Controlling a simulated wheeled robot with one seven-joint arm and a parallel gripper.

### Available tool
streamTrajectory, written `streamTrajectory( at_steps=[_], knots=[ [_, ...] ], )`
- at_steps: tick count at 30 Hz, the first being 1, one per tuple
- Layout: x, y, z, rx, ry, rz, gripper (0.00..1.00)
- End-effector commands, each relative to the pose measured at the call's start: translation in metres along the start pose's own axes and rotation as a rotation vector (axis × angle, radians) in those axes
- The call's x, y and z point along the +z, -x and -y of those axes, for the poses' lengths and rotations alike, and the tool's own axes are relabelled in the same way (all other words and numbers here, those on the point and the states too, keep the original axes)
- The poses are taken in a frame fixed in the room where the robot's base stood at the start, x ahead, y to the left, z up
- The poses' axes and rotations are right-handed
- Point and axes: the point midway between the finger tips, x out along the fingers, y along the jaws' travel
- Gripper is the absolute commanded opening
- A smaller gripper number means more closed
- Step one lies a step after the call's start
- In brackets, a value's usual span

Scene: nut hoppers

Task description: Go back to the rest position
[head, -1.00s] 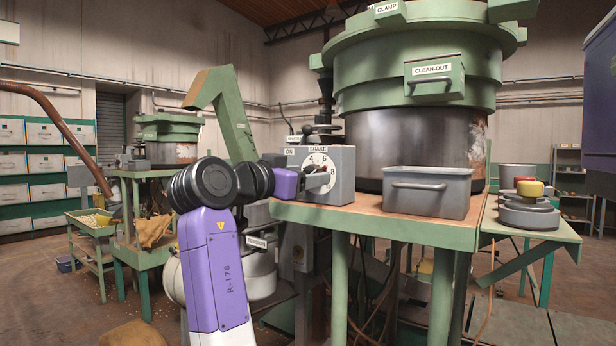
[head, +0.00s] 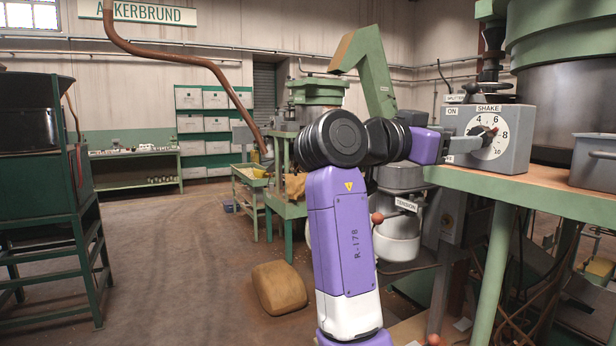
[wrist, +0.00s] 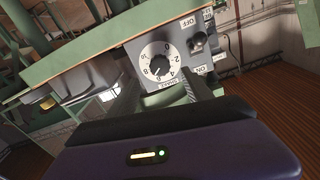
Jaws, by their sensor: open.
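My gripper (head: 468,145) is at the end of my bent purple arm, beside the left side of the grey SHAKE control box (head: 516,120). In the wrist view my gripper (wrist: 160,92) has its two fingers apart, with nothing held between them. The round white dial (head: 487,137) with its dark pointer is on the box front. The dial (wrist: 158,60) shows just beyond the fingertips in the wrist view, upside down. The fingers look close to the box; I cannot tell the exact gap.
The box stands on a green-edged bench (head: 535,190) with a grey bin (head: 595,162). A green slanted chute (head: 375,75) rises behind my arm. A stuffed sack (head: 279,287) lies on the floor. A dark green-framed hopper stand (head: 40,190) is at left. Open floor lies between.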

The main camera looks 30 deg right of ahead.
Motion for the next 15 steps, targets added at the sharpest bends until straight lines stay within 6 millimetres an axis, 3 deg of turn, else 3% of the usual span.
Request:
streamTrajectory(
  at_steps=[7, 13, 15],
  knots=[
    [-0.006, 0.000, 0.004, -0.017, 0.022, -0.026, 0.59],
    [-0.037, 0.007, 0.038, -0.191, 0.040, -0.138, 0.59],
    [-0.039, 0.015, 0.053, -0.277, 0.053, -0.189, 0.59]
  ],
)
